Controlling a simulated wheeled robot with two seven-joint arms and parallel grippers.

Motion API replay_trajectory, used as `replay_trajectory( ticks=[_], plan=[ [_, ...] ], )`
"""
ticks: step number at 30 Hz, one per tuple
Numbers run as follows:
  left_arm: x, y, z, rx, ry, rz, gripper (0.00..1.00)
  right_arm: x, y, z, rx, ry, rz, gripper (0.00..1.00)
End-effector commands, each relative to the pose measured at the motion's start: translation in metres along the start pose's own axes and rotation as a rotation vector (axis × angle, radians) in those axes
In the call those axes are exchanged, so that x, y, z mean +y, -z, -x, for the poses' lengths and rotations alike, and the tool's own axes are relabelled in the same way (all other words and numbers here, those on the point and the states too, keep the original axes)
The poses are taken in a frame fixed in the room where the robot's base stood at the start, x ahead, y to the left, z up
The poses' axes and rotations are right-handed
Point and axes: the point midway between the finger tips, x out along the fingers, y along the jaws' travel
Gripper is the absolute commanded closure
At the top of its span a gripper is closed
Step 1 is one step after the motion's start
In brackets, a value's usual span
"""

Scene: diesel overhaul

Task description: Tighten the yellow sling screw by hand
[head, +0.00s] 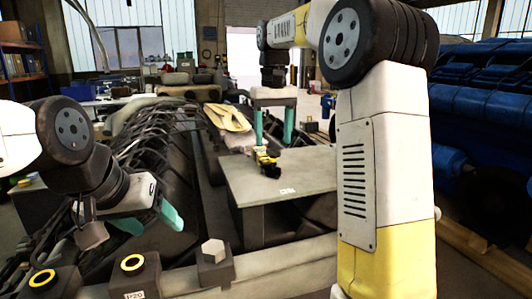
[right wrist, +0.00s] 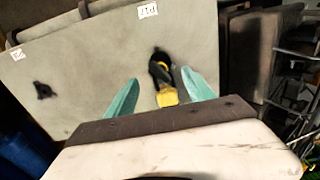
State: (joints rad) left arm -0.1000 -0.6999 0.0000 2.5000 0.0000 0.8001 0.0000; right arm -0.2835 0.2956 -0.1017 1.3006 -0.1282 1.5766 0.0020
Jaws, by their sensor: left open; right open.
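The yellow sling screw (head: 264,158), a small yellow and black piece, stands on the grey plate (head: 300,178). In the right wrist view the yellow part (right wrist: 167,97) lies between the fingers, with a dark fitting (right wrist: 159,62) just beyond it. My right gripper (head: 273,128) is open and points down above and behind the screw in the head view. Its teal fingers (right wrist: 160,88) stand on either side of the yellow part in the wrist view, with gaps. Contact is not visible. My left gripper (head: 150,222) is open and empty at the lower left.
Black blocks with yellow rings (head: 131,263) and a block with a hexagonal head (head: 213,252) stand at the front left. A dark engine with hoses (head: 160,150) lies left of the plate. Another small dark fitting (right wrist: 43,90) sits on the plate. Blue machinery (head: 485,85) is at right.

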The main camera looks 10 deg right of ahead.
Motion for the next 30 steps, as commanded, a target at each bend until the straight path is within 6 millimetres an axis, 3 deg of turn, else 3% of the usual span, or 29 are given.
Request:
replay_trajectory(
  ticks=[10, 18, 30],
  plan=[
    [0.000, 0.000, 0.000, 0.000, 0.000, 0.000, 0.38, 0.001, 0.000, -0.002, -0.001, 0.001, 0.556, 0.38],
    [0.000, 0.000, 0.000, 0.000, 0.000, 0.000, 0.38, 0.000, 0.000, -0.042, -0.001, 0.000, 0.542, 0.38],
    [0.000, 0.000, 0.000, 0.000, 0.000, 0.000, 0.38, 0.000, 0.000, -0.050, 0.001, 0.000, 0.540, 0.38]
  ],
)
